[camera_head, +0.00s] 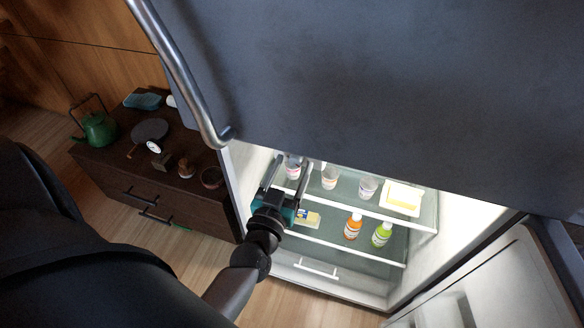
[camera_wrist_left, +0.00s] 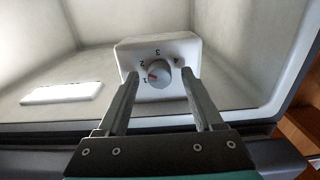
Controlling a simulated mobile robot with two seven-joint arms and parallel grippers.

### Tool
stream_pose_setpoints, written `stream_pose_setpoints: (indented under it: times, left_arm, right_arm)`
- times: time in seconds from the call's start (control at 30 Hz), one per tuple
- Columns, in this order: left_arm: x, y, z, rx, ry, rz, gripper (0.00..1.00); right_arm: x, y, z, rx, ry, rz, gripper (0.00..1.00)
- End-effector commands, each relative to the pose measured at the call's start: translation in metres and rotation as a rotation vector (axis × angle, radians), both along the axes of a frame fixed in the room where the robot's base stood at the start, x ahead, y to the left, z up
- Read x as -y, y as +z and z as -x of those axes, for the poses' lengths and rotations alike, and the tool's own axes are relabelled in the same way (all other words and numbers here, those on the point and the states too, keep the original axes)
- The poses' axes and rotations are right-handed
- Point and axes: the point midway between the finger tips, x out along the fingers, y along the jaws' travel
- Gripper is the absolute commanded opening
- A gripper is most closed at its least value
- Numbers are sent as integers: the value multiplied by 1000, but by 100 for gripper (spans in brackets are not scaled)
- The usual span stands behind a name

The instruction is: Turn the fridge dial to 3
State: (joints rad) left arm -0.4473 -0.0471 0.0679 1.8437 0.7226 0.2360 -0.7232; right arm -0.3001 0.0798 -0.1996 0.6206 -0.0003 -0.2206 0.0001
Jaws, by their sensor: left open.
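The fridge dial (camera_wrist_left: 160,72) is a round grey knob on a white housing (camera_wrist_left: 185,48) inside the fridge, seen in the left wrist view. The numbers 1, 2 and 3 show around its left and upper side. A red mark on the knob points left, near 1. My left gripper (camera_wrist_left: 158,82) is open, its fingers appearing on either side of the knob; contact cannot be told. In the head view my left gripper (camera_head: 287,176) reaches into the open fridge (camera_head: 330,285), where the dial is hidden. My right gripper is not in view.
Shelves hold cups (camera_head: 329,176), a butter dish (camera_head: 401,198), an orange bottle (camera_head: 353,226) and a green bottle (camera_head: 382,234). A grey upper door (camera_head: 380,80) hangs above; the open fridge door (camera_head: 490,285) is at right. A dark cabinet (camera_head: 150,185) with a green kettle (camera_head: 97,129) stands left.

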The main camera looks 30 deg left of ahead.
Motion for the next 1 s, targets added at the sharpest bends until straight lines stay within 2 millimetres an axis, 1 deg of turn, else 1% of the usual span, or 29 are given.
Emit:
stream_pose_setpoints:
  times: [0.3,0.33,0.9,0.93,1.0]
  left_arm:
    - [0,0,-2,-1,0,0,68]
    - [0,0,-2,-1,0,0,66]
    - [-1,0,-2,-1,0,0,2]
    - [-1,0,-2,0,0,0,0]
    - [-1,0,-2,0,1,0,0]
  right_arm:
    - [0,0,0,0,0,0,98]
    - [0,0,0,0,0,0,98]
    - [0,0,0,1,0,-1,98]
    - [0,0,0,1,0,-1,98]
    - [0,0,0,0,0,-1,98]
